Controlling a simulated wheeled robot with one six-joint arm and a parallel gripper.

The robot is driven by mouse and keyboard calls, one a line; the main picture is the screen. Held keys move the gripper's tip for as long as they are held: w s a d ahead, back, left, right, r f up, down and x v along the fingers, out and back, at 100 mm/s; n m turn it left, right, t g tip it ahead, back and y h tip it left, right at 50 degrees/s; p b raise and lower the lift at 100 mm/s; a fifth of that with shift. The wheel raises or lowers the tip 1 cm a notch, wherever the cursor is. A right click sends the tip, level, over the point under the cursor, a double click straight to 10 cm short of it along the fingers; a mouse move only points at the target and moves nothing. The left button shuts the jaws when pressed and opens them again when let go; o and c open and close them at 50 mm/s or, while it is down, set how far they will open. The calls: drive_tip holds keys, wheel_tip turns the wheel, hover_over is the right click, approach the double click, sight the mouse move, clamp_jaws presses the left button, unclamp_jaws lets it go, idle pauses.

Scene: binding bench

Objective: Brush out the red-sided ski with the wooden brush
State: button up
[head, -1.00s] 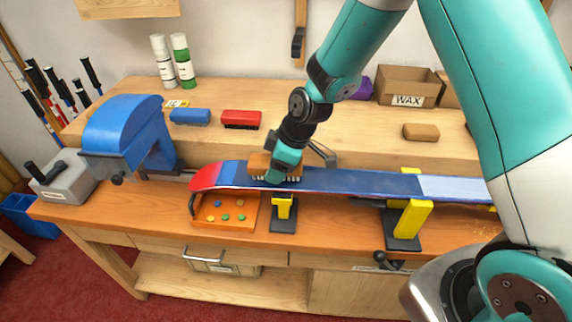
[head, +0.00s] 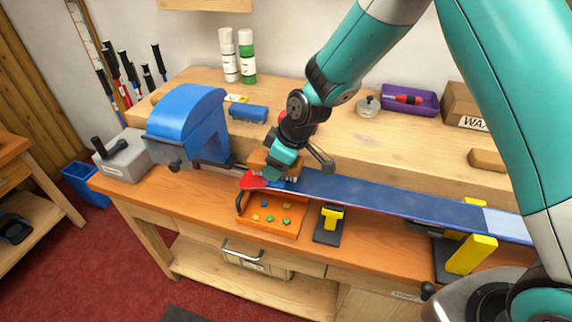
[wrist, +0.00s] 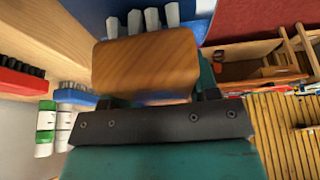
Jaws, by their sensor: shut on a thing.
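The ski (head: 390,200) lies across the bench on yellow-topped supports. Its upper face is mostly blue, with a red tip (head: 252,183) at the left and a paler stretch at the right. My gripper (head: 278,168) is shut on the wooden brush (head: 262,160) and holds it at the ski's tip end. White bristles show under the brush, at or very near the ski surface; exact contact is hard to tell. In the wrist view the wooden block of the brush (wrist: 148,65) fills the space before my gripper, with white bristle tufts beyond it.
A blue vise-like machine (head: 190,120) stands left of the tip. An orange tray (head: 270,222) with small coloured pieces lies below the tip. A blue brush (head: 248,113), white bottle (head: 229,55), purple tray (head: 410,101), WAX box (head: 465,108) and brown block (head: 487,160) stand behind.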

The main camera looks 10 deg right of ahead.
drive_tip(key=shift+w+a+r+p, duration=0.45)
drive_tip(key=shift+a+r+p, duration=0.2)
drive_tip(key=shift+a, duration=0.2)
drive_tip(key=r+p, duration=0.1)
drive_tip(key=r, duration=0.1)
drive_tip(key=r+p, duration=0.1)
drive_tip(key=r, duration=0.1)
drive_tip(key=r+p, duration=0.1)
drive_tip(key=r, duration=0.1)
drive_tip(key=shift+s+d+r+p, duration=0.1)
drive_tip(key=shift+d+r+p, duration=0.25)
drive_tip(key=shift+r, duration=0.05)
